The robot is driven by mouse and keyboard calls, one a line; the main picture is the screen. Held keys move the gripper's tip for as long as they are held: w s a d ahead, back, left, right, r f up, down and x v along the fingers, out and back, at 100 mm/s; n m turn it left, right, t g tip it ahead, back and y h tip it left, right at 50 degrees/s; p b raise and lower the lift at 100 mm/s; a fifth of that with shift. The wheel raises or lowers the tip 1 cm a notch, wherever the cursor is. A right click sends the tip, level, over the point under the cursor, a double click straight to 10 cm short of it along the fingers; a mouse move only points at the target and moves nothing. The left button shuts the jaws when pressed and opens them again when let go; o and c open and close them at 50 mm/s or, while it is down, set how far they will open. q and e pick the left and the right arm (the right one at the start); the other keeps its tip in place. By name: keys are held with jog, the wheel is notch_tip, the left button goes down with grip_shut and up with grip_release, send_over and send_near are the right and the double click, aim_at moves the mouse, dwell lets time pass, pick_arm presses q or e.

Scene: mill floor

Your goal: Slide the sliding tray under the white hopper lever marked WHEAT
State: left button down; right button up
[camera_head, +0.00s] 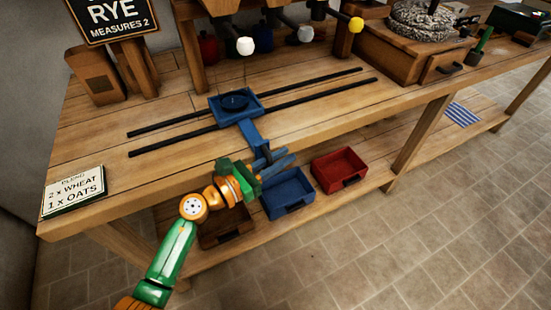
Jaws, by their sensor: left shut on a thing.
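The blue sliding tray (256,95) sits on two black rails (320,83) on the wooden bench, with a dark round dish (235,101) in it. Its blue handle (250,131) reaches toward the bench's front edge. My left gripper (268,160) is shut on the handle's front end, partly hiding it. A white lever knob (245,46) hangs behind and above the tray, almost in line with it; a thin line runs down from it. My right gripper is not in view.
A blend card (75,190) stands at the left front, a RYE sign (112,15) at the back left. A millstone (425,20) is at the right. Blue (287,192) and red (340,168) bins sit on the lower shelf. The rails are clear on both sides.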

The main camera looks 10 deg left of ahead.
pick_arm(q)
jog(key=c, duration=1.1)
grip_release()
jog(key=b+v, duration=0.1)
jog(key=v, duration=0.6)
